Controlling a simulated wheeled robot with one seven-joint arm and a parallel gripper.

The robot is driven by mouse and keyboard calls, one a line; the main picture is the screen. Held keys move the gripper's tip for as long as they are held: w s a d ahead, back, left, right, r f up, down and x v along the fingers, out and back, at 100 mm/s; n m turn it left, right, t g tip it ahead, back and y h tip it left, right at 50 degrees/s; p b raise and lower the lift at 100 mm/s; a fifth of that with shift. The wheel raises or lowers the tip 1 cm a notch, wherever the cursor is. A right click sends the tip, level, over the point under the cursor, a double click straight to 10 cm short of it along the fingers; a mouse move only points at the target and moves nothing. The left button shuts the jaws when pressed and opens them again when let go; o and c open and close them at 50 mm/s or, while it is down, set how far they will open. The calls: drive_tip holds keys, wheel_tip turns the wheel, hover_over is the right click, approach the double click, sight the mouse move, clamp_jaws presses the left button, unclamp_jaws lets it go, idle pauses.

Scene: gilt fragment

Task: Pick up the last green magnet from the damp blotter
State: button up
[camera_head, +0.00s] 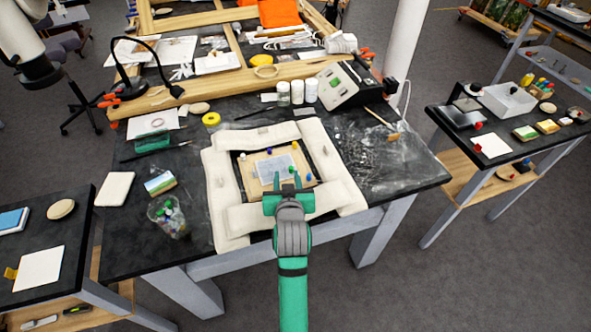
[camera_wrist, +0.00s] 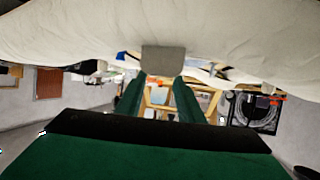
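The pale grey-blue damp blotter (camera_head: 268,168) lies on a wooden board (camera_head: 243,187) inside a ring of cream padded cushions (camera_head: 219,180). Several small magnets sit around it, including a blue one (camera_head: 269,152) and a yellow one (camera_head: 293,145). A small green spot (camera_head: 291,169) shows just ahead of my gripper (camera_head: 286,180); I cannot tell whether it is the green magnet. My gripper is over the near part of the board. No magnet is clear in that view.
The cushions rise around the board on all sides. A clear cup (camera_head: 168,217) with green and other coloured pieces stands at the left. White jars (camera_head: 297,92), a grey device (camera_head: 346,85) and a lamp (camera_head: 130,85) stand behind. Scattered debris covers the table's right side.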

sight(290, 169)
drive_tip(key=w, duration=0.1)
drive_tip(key=w+f, duration=0.1)
drive_tip(key=w+d+f, duration=0.1)
drive_tip(key=w, duration=0.1)
drive_tip(key=shift+w+d+f, duration=0.1)
drive_tip(key=shift+w+d, duration=0.2)
drive_tip(key=shift+w, duration=0.1)
drive_tip(key=shift+w+a, duration=0.1)
clamp_jaws()
drive_tip(key=shift+s+a, duration=0.2)
drive_tip(key=shift+a, duration=0.05)
